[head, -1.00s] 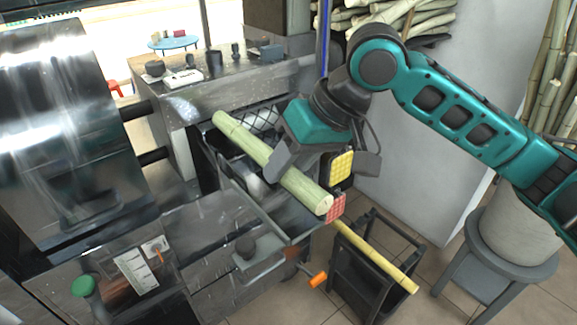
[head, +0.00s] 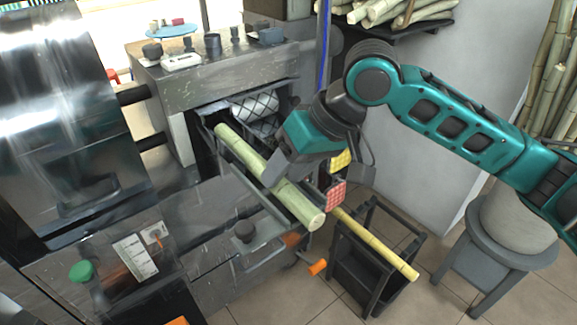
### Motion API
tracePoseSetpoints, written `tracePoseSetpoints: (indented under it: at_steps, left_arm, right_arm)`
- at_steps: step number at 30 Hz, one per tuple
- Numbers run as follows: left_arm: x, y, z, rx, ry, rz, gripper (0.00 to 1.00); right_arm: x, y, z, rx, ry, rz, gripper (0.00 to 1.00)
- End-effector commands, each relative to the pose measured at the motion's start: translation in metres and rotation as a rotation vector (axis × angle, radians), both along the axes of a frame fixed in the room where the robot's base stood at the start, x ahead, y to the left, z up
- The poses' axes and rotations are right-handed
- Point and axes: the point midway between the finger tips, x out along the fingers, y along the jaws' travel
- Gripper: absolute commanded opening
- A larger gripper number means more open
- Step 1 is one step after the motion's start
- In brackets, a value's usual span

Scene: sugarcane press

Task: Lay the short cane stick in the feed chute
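The short cane stick (head: 240,151) is thick and pale green. It slants from the dark press opening at upper left to its cut end at lower right. The metal feed chute (head: 262,206) shows as a rail along the stick's left side; the stick appears between the chute's rails, its near end sticking out past them. I cannot tell whether it touches the chute floor. My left gripper is not in view.
A thin yellow cane (head: 378,245) lies across a dark stand (head: 358,275) at right. A red pad (head: 335,195) and a yellow pad (head: 341,160) sit beside the chute. An orange handle (head: 318,267) juts out below. A large metal drum (head: 60,120) stands left.

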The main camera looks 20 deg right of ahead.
Motion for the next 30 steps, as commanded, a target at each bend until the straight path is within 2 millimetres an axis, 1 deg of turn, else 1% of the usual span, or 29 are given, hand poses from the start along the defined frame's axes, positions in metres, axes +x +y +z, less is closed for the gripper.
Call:
tracePoseSetpoints:
  at_steps: [1,5,11,14,17,27,30]
  left_arm:
    - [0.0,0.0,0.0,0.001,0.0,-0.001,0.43]
    - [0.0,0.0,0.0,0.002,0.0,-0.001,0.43]
    - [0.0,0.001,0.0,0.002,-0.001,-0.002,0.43]
    - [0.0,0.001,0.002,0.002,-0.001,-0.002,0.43]
    - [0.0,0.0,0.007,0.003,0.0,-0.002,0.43]
    - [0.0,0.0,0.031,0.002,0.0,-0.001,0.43]
    - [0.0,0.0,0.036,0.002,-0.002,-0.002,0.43]
  right_arm:
    - [0.0,0.0,0.0,0.0,0.0,0.0,0.53]
    - [0.0,0.0,0.0,0.0,0.001,0.0,0.65]
    - [-0.001,0.0,-0.001,-0.002,0.004,0.0,0.65]
    - [-0.001,-0.002,0.003,-0.003,0.003,-0.001,0.65]
    - [-0.004,-0.007,0.015,-0.002,0.001,-0.001,0.65]
    - [-0.023,-0.039,0.08,-0.003,-0.002,-0.002,0.65]
    - [-0.028,-0.046,0.095,-0.001,-0.001,-0.001,0.65]
